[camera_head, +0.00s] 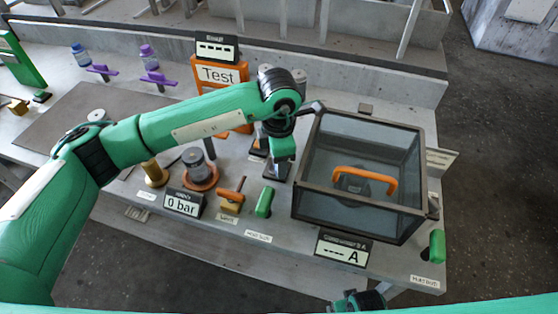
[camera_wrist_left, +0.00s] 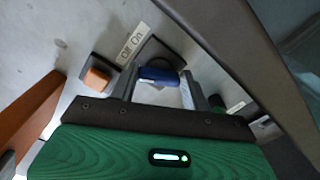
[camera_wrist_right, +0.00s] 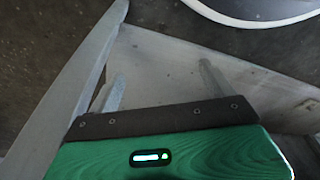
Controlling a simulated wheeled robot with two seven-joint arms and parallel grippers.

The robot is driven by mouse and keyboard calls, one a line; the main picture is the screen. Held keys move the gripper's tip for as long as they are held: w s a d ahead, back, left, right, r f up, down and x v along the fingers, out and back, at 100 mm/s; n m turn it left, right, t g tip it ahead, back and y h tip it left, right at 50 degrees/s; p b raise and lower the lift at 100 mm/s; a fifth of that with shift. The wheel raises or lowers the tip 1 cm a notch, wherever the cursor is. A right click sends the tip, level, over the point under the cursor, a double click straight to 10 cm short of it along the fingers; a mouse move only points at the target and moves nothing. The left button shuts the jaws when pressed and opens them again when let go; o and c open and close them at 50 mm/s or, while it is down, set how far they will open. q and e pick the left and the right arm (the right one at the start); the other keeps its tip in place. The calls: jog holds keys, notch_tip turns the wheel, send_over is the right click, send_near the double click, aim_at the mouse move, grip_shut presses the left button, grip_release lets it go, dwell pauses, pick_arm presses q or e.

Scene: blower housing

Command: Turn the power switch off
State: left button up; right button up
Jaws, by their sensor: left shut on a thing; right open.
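The power switch appears as a blue handle (camera_wrist_left: 158,76) on a dark base, beside a white label reading "Off On" (camera_wrist_left: 133,43) in the left wrist view. My left gripper (camera_wrist_left: 160,92) has its two fingers around the blue handle and is shut on it. In the head view my left gripper (camera_head: 279,170) reaches down to the bench left of the glass-sided box, and its hand hides most of the switch. Which way the switch is set cannot be told. My right gripper (camera_wrist_right: 160,85) is open and empty; only part of that arm shows at the head view's bottom edge.
The dark-framed clear box (camera_head: 360,215) with an orange handle (camera_head: 365,180) stands close right of my left gripper. A green handle (camera_head: 265,202), a "0 bar" display (camera_head: 183,204) and an orange Test sign (camera_head: 218,75) are nearby. An orange button (camera_wrist_left: 97,77) sits beside the switch.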

pick_arm(q)
jog(key=shift+o, duration=0.2)
pick_arm(e)
jog(key=shift+w+r, duration=0.1)
jog(key=shift+r, duration=0.35)
pick_arm(q)
jog(key=shift+c, duration=0.2)
jog(key=o, duration=1)
jog(key=shift+r, duration=0.1)
notch_tip(320, 180, up, 14)
jog(key=shift+b, duration=0.45)
pick_arm(e)
jog(key=shift+w+a+r, duration=0.1)
jog(key=shift+r, duration=0.5)
jog(key=shift+w+a+r, duration=0.1)
jog(key=shift+r, duration=0.5)
